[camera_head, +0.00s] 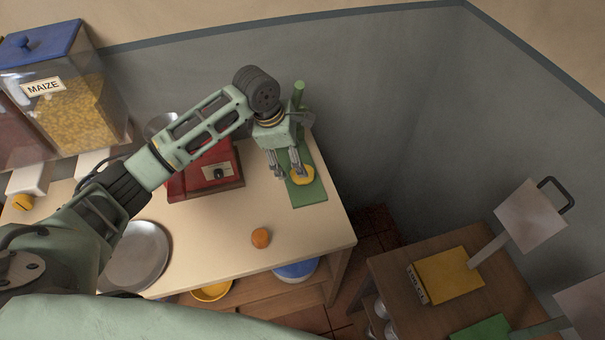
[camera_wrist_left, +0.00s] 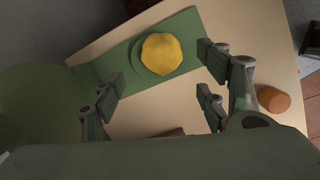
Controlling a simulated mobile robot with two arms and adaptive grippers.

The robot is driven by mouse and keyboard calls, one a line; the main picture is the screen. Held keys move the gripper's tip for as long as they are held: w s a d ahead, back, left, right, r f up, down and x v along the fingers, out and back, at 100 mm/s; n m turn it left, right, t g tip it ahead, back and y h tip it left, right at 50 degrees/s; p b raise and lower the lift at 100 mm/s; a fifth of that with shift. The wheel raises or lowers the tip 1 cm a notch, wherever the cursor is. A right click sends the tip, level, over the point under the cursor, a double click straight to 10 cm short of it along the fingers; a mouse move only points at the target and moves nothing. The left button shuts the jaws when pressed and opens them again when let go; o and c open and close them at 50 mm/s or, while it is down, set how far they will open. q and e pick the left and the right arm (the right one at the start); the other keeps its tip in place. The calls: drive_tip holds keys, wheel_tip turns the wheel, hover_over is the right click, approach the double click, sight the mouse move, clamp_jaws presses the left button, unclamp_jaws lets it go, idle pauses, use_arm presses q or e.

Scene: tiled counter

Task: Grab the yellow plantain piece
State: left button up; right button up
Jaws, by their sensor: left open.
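The yellow plantain piece (camera_head: 302,179) lies on a green board (camera_head: 309,195) near the counter's right end in the head view. In the left wrist view the piece (camera_wrist_left: 162,54) is a rounded yellow lump on a round green patch of the board (camera_wrist_left: 112,66). My left gripper (camera_head: 286,176) is at the piece in the head view, pointing down. In the left wrist view my left gripper (camera_wrist_left: 160,100) has its fingers spread wide and nothing between them. The piece sits beyond the gap between the fingers. My right gripper is not in view.
An orange-brown round object (camera_head: 261,238) lies on the counter (camera_head: 210,245), with bare room around it. A red box-shaped device (camera_head: 208,180), a metal plate (camera_head: 136,254) and a maize dispenser (camera_head: 75,100) stand to the left. A grey wall (camera_head: 350,110) rises behind.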

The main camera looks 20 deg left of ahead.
use_arm(q)
drive_tip(key=x, duration=0.3)
drive_tip(key=shift+p, duration=0.35)
drive_tip(key=x, duration=0.3)
drive_tip(key=shift+w+d+f+p, duration=0.15)
drive_tip(key=shift+w+p, duration=0.05)
drive_tip(key=shift+p, duration=0.1)
drive_tip(key=shift+d+f, duration=0.1)
drive_tip(key=shift+f, duration=0.15)
drive_tip(key=shift+c, duration=0.4)
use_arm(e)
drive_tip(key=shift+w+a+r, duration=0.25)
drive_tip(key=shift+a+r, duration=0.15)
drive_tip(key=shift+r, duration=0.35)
use_arm(q)
drive_tip(key=c, duration=1.2)
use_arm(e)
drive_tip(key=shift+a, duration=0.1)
